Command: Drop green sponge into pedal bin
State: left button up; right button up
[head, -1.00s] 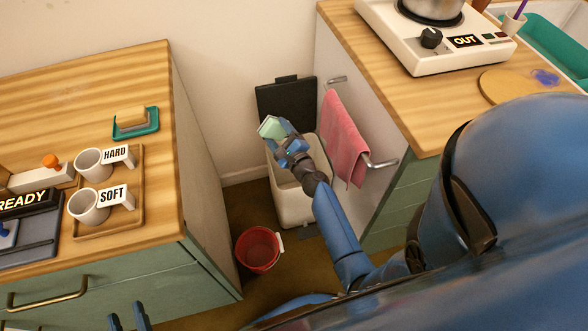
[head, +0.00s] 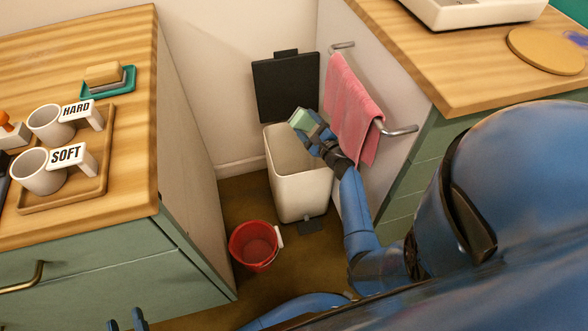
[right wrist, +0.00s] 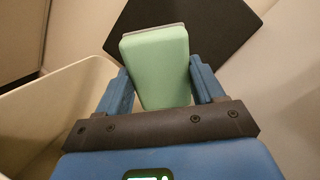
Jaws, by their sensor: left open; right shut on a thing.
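The green sponge (head: 300,119) is pale green with a greyish layer on one side. My right gripper (head: 311,127) is shut on it, and the right wrist view shows the sponge (right wrist: 157,66) between the two blue fingers (right wrist: 155,88). The pedal bin (head: 300,196) is a cream bin on the floor with its black lid (head: 287,88) raised. In the head view the sponge and gripper overlap the bin's right rear rim; their height above it is hard to tell. My left gripper (head: 126,325) is open and empty at the bottom edge.
A red bucket (head: 256,245) stands on the floor in front of the bin. A pink towel (head: 353,108) hangs on a rail close right of my right gripper. The left counter holds mugs on a wooden tray (head: 107,150) and a teal dish (head: 108,88).

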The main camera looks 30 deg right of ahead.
aim_at(306, 131)
jog(key=shift+f+b, duration=2.05)
jog(key=shift+f, duration=0.5)
jog(key=o, duration=1)
jog(key=shift+r, duration=0.1)
jog(key=shift+r+p, duration=0.55)
jog(key=shift+p, duration=0.1)
jog(key=r+p, duration=0.1)
jog(key=r, duration=0.1)
jog(key=r+p, duration=0.4)
jog(key=shift+a, duration=0.25)
jog(key=shift+h, duration=0.3)
jog(key=s+a+r+p, duration=0.1)
jog(key=a+r+p, duration=0.3)
jog(key=r+p, duration=0.2)
jog(key=s+a+r+p, duration=0.1)
jog(key=a+r+p, duration=0.4)
jog(key=r+p, duration=0.1)
jog(key=s+a+r+p, duration=0.1)
jog(key=a+r+p, duration=0.4)
jog(key=r+p, duration=0.2)
jog(key=shift+s+a+r, duration=0.15)
jog(key=shift+a+r, duration=0.1)
jog(key=shift+r, duration=0.4)
